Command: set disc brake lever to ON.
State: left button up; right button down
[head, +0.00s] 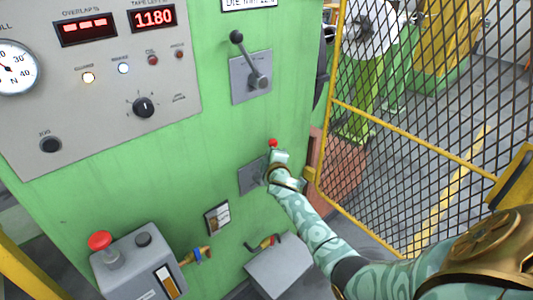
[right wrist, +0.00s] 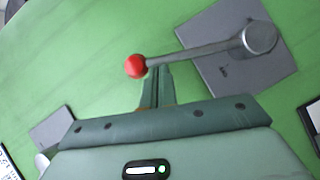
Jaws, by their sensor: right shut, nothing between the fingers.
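A lever with a red ball knob (head: 272,143) is on a grey plate (head: 252,178) low on the green cabinet. In the right wrist view its grey rod (right wrist: 200,52) runs from a round pivot at the right to the red knob at the left. The lettering on its plate is too small to read. My right gripper (head: 277,156) hides much of this lever in the head view. In the right wrist view its fingers (right wrist: 158,76) are shut and empty, tips right beside the rod near the knob; I cannot tell whether they touch. My left gripper is not in view.
A black-knobbed lever (head: 250,70) is on a grey plate above. A control panel (head: 100,130) is at upper left. A box with a red button (head: 100,241) and a grey box (head: 280,268) stand out below. A yellow-framed mesh fence (head: 420,120) borders the right.

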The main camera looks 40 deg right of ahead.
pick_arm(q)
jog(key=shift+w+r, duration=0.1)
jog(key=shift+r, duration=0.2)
pick_arm(e)
jog(key=shift+w+d+f, duration=0.1)
jog(key=shift+d+f, duration=0.1)
jog(key=shift+d, duration=0.55)
pick_arm(q)
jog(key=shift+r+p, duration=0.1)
jog(key=shift+p, duration=0.2)
